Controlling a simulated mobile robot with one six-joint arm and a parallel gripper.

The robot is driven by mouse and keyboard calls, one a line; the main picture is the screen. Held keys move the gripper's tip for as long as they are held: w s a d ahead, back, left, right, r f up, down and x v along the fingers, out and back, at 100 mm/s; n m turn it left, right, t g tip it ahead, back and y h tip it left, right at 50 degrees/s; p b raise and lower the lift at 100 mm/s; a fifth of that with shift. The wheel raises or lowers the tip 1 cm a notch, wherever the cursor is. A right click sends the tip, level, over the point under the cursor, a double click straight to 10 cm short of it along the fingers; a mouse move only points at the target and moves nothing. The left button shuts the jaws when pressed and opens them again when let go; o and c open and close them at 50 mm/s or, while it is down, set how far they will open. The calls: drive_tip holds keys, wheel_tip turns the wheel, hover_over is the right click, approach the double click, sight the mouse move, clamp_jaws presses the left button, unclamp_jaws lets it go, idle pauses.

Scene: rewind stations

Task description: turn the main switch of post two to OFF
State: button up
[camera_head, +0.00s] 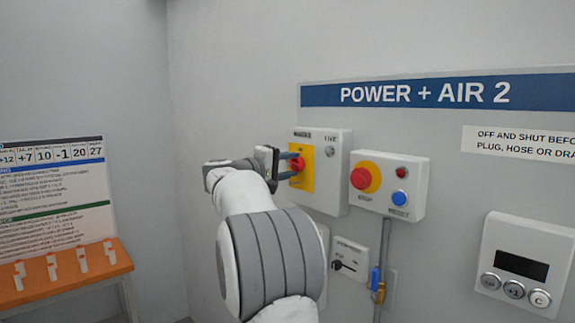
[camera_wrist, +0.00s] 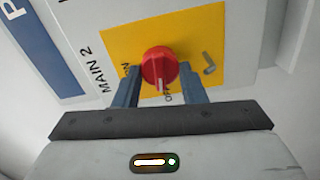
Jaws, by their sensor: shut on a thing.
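The main switch of post two is a red rotary knob (camera_head: 299,164) on a yellow plate (camera_head: 307,183), on a white box (camera_head: 335,185) under the "POWER + AIR 2" sign. In the wrist view the red knob (camera_wrist: 159,66) sits beside the label "MAIN 2", and the yellow plate (camera_wrist: 200,38) bears ON and OFF marks. The knob's white pointer line lies close to the OFF lettering; I cannot tell if it is exactly aligned. My gripper (camera_head: 291,166) is shut on the knob, one blue-grey finger on each side. The fingers partly hide the plate and the ON mark.
Right of the switch is a box with a red stop button (camera_head: 365,177) and a blue reset button (camera_head: 399,198). Below are a small lever panel (camera_head: 349,258) and a hose fitting (camera_head: 376,280).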

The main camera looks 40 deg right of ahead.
drive_tip(key=shift+r+n, duration=0.15)
drive_tip(key=shift+n, duration=0.45)
drive_tip(key=o, duration=1)
drive_tip(key=shift+d, duration=0.1)
drive_tip(key=shift+f, duration=0.25)
drive_tip(key=shift+f+n, duration=0.15)
drive_tip(key=shift+n, duration=0.15)
drive_tip(key=a+b, duration=0.2)
drive_tip(key=a, duration=0.6)
drive_tip(key=shift+s+r, duration=0.3)
